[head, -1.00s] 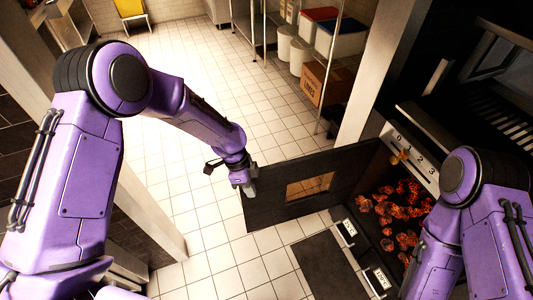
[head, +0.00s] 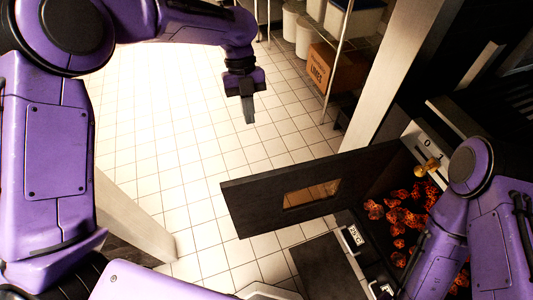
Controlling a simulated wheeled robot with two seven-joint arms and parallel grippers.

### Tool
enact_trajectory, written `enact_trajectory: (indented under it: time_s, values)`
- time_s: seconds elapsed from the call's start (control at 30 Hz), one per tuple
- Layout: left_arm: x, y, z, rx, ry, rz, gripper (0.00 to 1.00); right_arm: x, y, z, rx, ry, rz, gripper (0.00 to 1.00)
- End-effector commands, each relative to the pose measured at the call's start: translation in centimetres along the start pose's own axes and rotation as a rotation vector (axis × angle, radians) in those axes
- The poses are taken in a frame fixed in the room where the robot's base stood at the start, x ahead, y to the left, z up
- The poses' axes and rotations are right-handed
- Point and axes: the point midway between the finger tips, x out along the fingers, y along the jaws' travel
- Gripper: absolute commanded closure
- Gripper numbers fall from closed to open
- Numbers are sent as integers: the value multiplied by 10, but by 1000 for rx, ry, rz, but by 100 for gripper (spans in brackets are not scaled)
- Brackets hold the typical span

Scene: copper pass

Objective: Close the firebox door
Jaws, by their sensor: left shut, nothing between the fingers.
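The firebox door (head: 262,203) is a dark panel with a small window (head: 312,194). It stands wide open, swung out to the left from the firebox on the right. Glowing red coals (head: 402,212) show inside the opening. My left gripper (head: 248,108) is shut and empty, pointing down over the tiled floor. In the picture it is above the door's far side and apart from it. My right arm covers part of the firebox at the right, and its gripper does not show.
A dial plate with a brass knob (head: 427,167) is above the coals. A pale post (head: 405,75) stands behind the door's hinge side. Shelving with a cardboard box (head: 334,68) and white bins is at the back. Tiled floor (head: 180,130) is clear on the left.

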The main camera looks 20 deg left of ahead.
Motion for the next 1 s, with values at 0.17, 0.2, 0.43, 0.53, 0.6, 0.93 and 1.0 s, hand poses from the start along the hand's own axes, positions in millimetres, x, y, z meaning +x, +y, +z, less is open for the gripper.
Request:
enact_trajectory:
  time_s: [0.17, 0.2, 0.43, 0.53, 0.6, 0.93, 1.0]
  values:
    - [17, -5, 6, 11, 2, 6, 100, 14, -1, 6, 0, -1, 1, 50]
    - [20, -7, 6, 13, 3, 8, 100, 13, -1, 6, 0, -1, 1, 50]
    - [62, -13, 4, 22, 6, 15, 100, 9, -1, 4, 0, -1, 0, 50]
    - [84, -13, 4, 22, 6, 16, 100, 7, 0, 3, 0, -1, 0, 50]
    - [99, -13, 4, 22, 5, 15, 100, 5, 0, 2, 0, -1, 0, 50]
    - [126, -10, -28, 22, 3, 12, 100, -8, 1, -3, 0, 0, 0, 50]
    - [128, -10, -31, 19, 2, 11, 100, -8, 1, -3, 0, 0, 0, 50]
